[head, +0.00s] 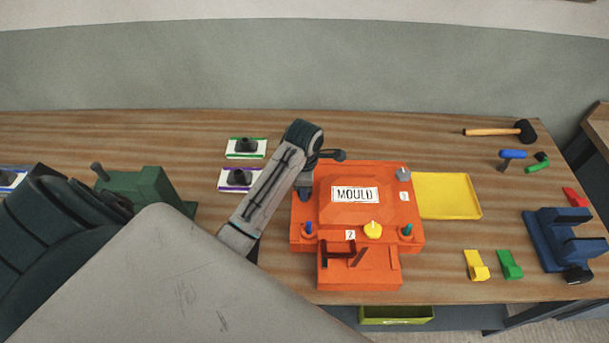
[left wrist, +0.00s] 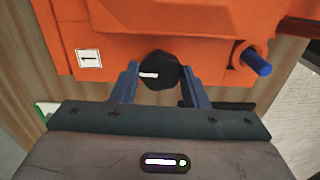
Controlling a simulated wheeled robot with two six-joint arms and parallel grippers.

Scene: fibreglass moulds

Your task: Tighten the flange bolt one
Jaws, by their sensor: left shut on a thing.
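The orange mould (head: 322,248), marked MOULD, stands on the bench in the head view. In the left wrist view, a dark bolt head (left wrist: 160,68) with a white mark sits at the edge of the orange flange, near a label "1" (left wrist: 89,58). My left gripper (left wrist: 160,80) is shut on this bolt head, one finger on each side. In the head view my left gripper (head: 305,192) points down at the mould's left edge and hides the bolt. A yellow knob (head: 373,231) with a white mark is near label "2" (head: 350,235). A grey bolt (head: 403,173) is at the right corner.
Blue (head: 308,228) and teal (head: 408,230) pegs stand on the flange. A yellow tray (head: 448,195) lies right of the mould. A mallet (head: 505,131), a blue vise-like block (head: 562,240) and small clips are further right. A green block (head: 150,188) stands left.

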